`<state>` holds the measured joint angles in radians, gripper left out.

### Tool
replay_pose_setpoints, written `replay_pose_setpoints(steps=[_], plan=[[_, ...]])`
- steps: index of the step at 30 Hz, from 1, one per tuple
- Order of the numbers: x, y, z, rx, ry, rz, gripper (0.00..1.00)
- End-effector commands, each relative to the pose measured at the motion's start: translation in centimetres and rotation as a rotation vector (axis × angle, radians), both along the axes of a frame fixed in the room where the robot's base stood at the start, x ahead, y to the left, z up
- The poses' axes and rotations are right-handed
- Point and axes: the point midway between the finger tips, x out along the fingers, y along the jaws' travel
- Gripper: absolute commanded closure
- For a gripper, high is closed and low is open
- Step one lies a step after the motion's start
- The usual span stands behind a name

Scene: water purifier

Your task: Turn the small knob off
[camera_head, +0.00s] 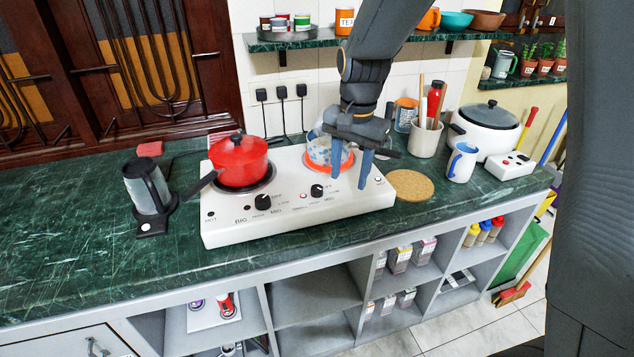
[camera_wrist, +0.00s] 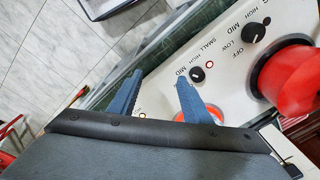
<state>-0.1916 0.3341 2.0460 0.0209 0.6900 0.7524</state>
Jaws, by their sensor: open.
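The small knob (camera_head: 317,191) is a black dial on the front face of the white two-burner stove (camera_head: 223,232), right of the big knob (camera_head: 262,202). In the wrist view the small knob (camera_wrist: 197,74) sits between printed setting labels; its exact setting is too small to tell. The small burner (camera_head: 343,163) glows orange-red under a blue-and-white pot (camera_head: 322,150). My gripper (camera_head: 350,184) is open and empty, its blue fingers pointing down near the stove's front right. In the wrist view my gripper (camera_wrist: 158,80) has one fingertip beside the small knob, apparently not around it.
A red pot (camera_head: 240,162) stands on the big burner, its handle pointing left. A grey kettle (camera_head: 147,187) is left of the stove. A cork mat (camera_head: 409,185), a white mug (camera_head: 461,162) and a rice cooker (camera_head: 487,128) are to the right. Shelves are below the counter.

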Motion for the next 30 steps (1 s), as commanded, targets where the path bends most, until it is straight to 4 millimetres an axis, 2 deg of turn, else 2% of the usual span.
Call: replay_pose_setpoints(steps=[1,3,6,9,14,24,30], plan=[[1.9,1.9,-0.2,0.006,0.009,-0.058,0.56],[3.6,3.8,-0.2,0.013,0.02,-0.142,0.56],[5.3,5.8,-0.2,0.018,0.031,-0.229,0.56],[6.0,6.7,-0.4,0.02,0.037,-0.274,0.56],[6.1,7.0,-1.8,0.02,0.04,-0.287,0.56],[6.3,7.1,-6.7,0.02,0.04,-0.285,0.56],[6.4,7.1,-7.8,0.022,0.037,-0.285,0.56]])
